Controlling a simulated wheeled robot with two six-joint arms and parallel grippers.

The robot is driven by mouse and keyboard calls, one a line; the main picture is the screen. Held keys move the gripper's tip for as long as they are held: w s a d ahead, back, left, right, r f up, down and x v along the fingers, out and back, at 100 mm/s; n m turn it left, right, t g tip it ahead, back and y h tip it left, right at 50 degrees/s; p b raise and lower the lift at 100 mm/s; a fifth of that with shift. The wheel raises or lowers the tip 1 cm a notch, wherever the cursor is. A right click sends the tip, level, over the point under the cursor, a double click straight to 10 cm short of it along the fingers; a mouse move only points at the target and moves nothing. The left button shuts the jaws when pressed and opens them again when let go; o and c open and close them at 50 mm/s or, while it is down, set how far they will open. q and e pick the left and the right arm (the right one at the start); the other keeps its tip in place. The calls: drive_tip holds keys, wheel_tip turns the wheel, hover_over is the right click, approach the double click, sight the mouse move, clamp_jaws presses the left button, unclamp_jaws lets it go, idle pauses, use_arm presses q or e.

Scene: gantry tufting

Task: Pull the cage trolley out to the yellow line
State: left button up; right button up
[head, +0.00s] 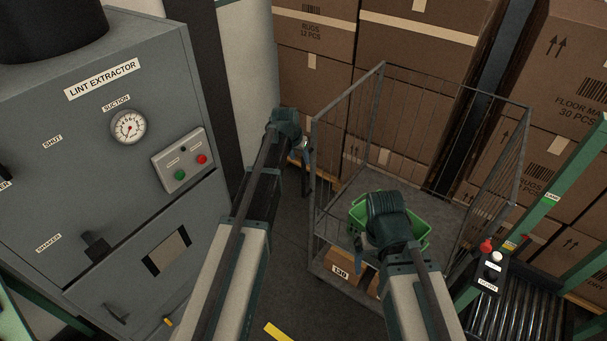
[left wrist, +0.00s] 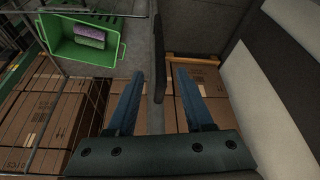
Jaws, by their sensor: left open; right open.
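The cage trolley (head: 316,190) is a grey wire cage on a flat base, standing right of centre before stacked cartons. A green crate (head: 420,212) sits inside it; the left wrist view shows purple and green items in the crate (left wrist: 64,48). My left gripper (head: 302,152) is open beside the cage's near left upright. In the left wrist view a dark upright bar (left wrist: 158,50) shows between the open blue fingers; I cannot tell whether they touch it. My right gripper (head: 361,250) is open at the trolley's front. A yellow floor line (head: 277,332) shows at the bottom edge.
A grey lint extractor (head: 130,190) fills the left side. Stacked cartons (head: 320,95) stand behind the trolley. A roller conveyor (head: 515,305) with a button box (head: 490,270) is close on the right. A numbered carton (head: 345,272) sits low at the trolley's front.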

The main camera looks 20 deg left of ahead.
sight(303, 167)
use_arm(q)
drive_tip(key=b+x, duration=0.8)
drive_tip(key=x, duration=0.2)
drive_tip(key=shift+w, duration=0.1)
clamp_jaws()
idle(1.2)
